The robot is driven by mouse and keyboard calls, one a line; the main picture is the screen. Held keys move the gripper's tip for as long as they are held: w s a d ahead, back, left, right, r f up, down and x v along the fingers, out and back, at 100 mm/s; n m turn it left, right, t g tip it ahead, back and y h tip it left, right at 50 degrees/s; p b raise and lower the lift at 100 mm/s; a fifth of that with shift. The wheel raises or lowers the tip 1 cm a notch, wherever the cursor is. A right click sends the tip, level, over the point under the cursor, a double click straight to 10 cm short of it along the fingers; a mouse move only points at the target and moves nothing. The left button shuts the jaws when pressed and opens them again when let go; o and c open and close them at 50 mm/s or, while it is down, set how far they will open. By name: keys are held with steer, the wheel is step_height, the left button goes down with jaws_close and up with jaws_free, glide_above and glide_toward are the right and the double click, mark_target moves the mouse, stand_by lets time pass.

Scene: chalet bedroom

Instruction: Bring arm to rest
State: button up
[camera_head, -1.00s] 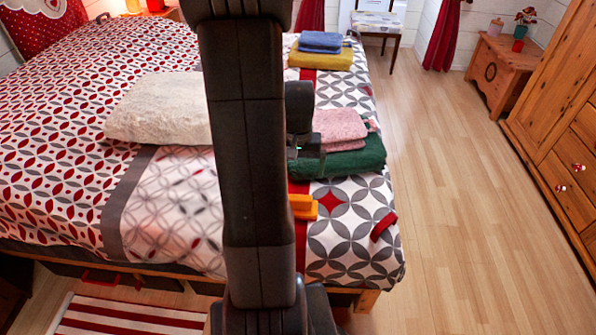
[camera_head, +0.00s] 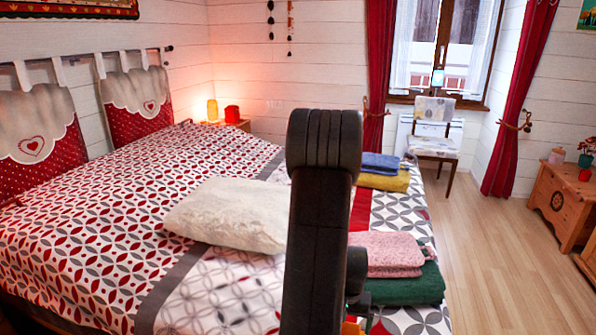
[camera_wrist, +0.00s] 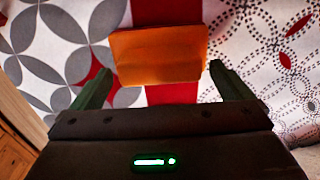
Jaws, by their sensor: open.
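My gripper (camera_wrist: 159,70) is open in the wrist view, with its two dark fingers spread apart above the bed cover. An orange block (camera_wrist: 158,54) lies on the bed just past and between the fingertips. I cannot tell how far below them it is. In the head view, my dark arm stands upright in the middle and hides part of the bed. Only a sliver of orange (camera_head: 351,328) shows beside it at the bottom edge.
The patterned bed (camera_head: 110,215) fills the left. It bears a cream folded blanket (camera_head: 232,214), pink (camera_head: 388,252) and green (camera_head: 415,287) textiles, and yellow and blue ones (camera_head: 381,163). A chair (camera_head: 433,145) and wooden chest (camera_head: 562,205) stand beyond open floor (camera_head: 490,260).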

steer(key=shift+f, duration=0.7)
steer(key=shift+r+p, duration=0.3)
steer(key=shift+r, duration=1.55)
steer(key=shift+f, duration=0.1)
